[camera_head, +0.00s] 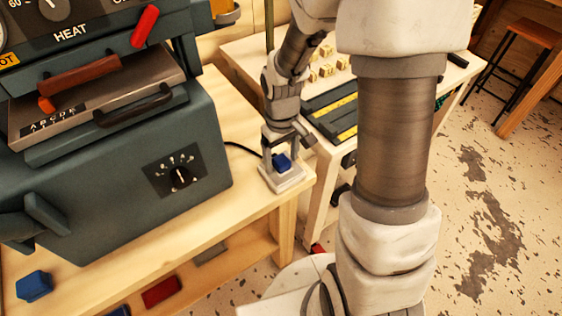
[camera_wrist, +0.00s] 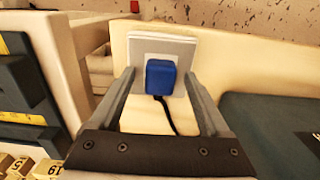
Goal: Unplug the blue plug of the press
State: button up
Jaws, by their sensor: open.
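The blue plug (camera_head: 281,161) sits in a pale socket plate (camera_head: 284,184) on the wooden bench, near the bench's right corner. A black cord (camera_head: 240,148) runs from it toward the dark green press (camera_head: 110,175). In the wrist view the blue plug (camera_wrist: 161,77) is in the socket plate (camera_wrist: 146,51), with its cord (camera_wrist: 167,115) hanging toward me. My gripper (camera_head: 283,150) is open above the plug. In the wrist view its two fingers (camera_wrist: 158,80) stand on either side of the plug, with gaps to both sides.
The press stands left of the socket, with a dial (camera_head: 180,176) on its front. A second table (camera_head: 240,52) behind holds lettered blocks (camera_head: 327,70) and a dark rack with yellow strips (camera_head: 335,107). A blue item (camera_head: 34,286) lies at the lower left. A stool (camera_head: 527,35) stands far right.

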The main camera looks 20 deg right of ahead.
aim_at(282, 159)
grip_shut()
dwell(0.3)
jog(key=shift+r, duration=0.1)
jog(key=shift+r+p, duration=2.55)
jog(key=shift+r, duration=0.35)
jog(key=shift+d, duration=0.1)
